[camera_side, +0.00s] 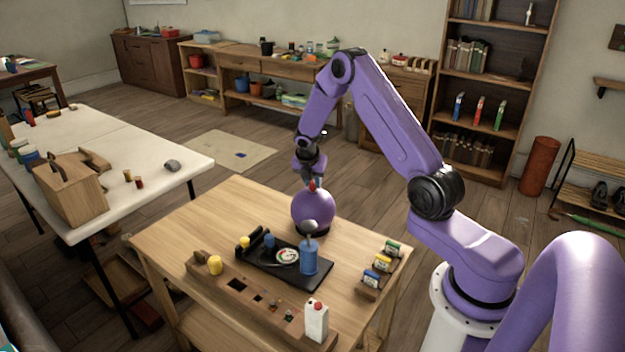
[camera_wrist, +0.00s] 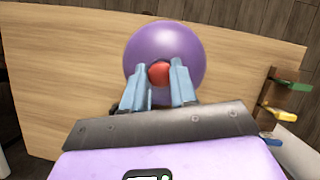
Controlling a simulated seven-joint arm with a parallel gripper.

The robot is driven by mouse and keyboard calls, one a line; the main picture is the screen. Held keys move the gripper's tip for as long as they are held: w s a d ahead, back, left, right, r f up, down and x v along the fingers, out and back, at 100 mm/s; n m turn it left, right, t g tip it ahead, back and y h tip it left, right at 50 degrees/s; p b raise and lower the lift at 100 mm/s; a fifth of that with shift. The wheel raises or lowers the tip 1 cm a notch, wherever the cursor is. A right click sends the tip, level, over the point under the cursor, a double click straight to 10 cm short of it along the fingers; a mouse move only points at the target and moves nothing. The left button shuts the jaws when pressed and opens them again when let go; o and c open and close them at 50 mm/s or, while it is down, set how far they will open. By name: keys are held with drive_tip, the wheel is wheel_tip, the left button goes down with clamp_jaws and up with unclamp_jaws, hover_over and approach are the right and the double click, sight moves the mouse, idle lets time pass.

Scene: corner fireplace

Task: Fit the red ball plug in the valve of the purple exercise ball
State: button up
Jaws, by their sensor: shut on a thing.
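The purple exercise ball (camera_side: 313,209) sits on the wooden table in a dark ring-like base. It also shows in the wrist view (camera_wrist: 148,42), beyond my fingertips. My gripper (camera_side: 311,183) is right above the top of the ball, pointing down. In the wrist view its blue-grey fingers (camera_wrist: 160,74) are shut on the red ball plug (camera_wrist: 160,73). The plug shows as a small red spot (camera_side: 312,185) at the ball's top in the side view. The valve is hidden behind the plug and fingers. I cannot tell whether the plug is in the valve or just above it.
A black tray (camera_side: 245,264) holds a gauge (camera_side: 286,256) and a blue cup (camera_side: 309,258) in front of the ball. A wooden block with holes (camera_side: 215,279) and a white bottle (camera_side: 316,322) stand nearer. The table's left part is clear.

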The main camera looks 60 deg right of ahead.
drive_tip(key=shift+f, duration=0.55)
drive_tip(key=o, duration=1)
drive_tip(key=v, duration=1.7)
drive_tip(key=s+a+r+m+y, duration=0.1)
drive_tip(key=s+a+r+m, duration=0.15)
drive_tip(key=a, duration=0.85)
drive_tip(key=s+a+r+m+y, duration=0.1)
drive_tip(key=s+a+m+y, duration=0.1)
drive_tip(key=s+a, duration=0.55)
drive_tip(key=s+a+m+y, duration=0.15)
drive_tip(key=s+a, duration=0.35)
drive_tip(key=s, duration=0.6)
drive_tip(key=s+m, duration=0.1)
drive_tip(key=s, duration=0.3)
drive_tip(key=s+m, duration=0.1)
drive_tip(key=s, duration=0.4)
drive_tip(key=s+m+g, duration=0.1)
drive_tip(key=s, duration=0.3)
drive_tip(key=shift+s+a, duration=0.25)
